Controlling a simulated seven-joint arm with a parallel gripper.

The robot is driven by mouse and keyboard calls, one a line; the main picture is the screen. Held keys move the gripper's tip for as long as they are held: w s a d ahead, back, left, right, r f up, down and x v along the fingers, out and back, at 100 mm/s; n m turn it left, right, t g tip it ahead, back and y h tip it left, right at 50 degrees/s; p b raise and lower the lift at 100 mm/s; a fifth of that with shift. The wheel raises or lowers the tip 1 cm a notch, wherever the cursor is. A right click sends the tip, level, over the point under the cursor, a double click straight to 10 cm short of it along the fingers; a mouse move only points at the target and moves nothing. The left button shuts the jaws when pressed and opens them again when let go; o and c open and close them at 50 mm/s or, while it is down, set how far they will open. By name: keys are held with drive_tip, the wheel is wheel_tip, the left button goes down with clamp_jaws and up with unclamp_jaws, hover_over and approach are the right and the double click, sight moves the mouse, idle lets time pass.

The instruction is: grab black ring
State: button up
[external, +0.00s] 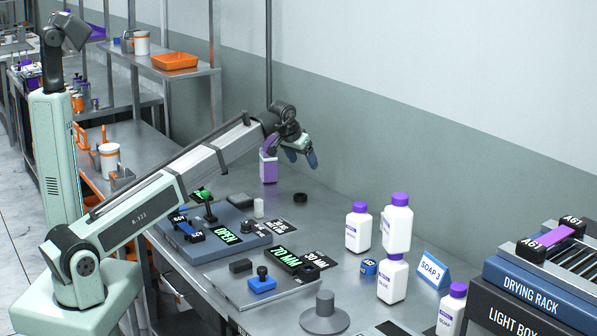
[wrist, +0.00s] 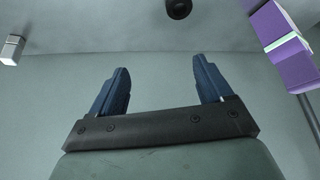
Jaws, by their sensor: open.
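The black ring (external: 300,197) is small and lies flat on the grey metal table, right of the purple and white container. It also shows in the wrist view (wrist: 178,8) at the top edge, ahead of my fingertips and a little right of the midline. My gripper (external: 300,160) is raised above the table, up and just about over the ring in the external view. In the wrist view its two blue fingers (wrist: 160,75) are spread wide with nothing between them. The ring is apart from the fingers.
A purple and white container (external: 268,167) stands left of the ring; it is at the upper right in the wrist view (wrist: 283,45). A small whitish block (external: 259,208) stands nearer. White bottles (external: 358,228) stand to the right. Table around the ring is clear.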

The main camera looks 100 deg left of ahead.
drive_tip(key=h, duration=0.1)
approach(300, 195)
drive_tip(key=f, duration=0.1)
drive_tip(key=w+a+f, duration=0.1)
drive_tip(key=shift+f+n+g, duration=0.25)
drive_tip(key=shift+n+g, duration=0.05)
drive_tip(key=shift+g, duration=0.1)
drive_tip(key=shift+x, duration=2.7)
drive_tip(key=c, duration=1.1)
drive_tip(key=shift+r, duration=0.1)
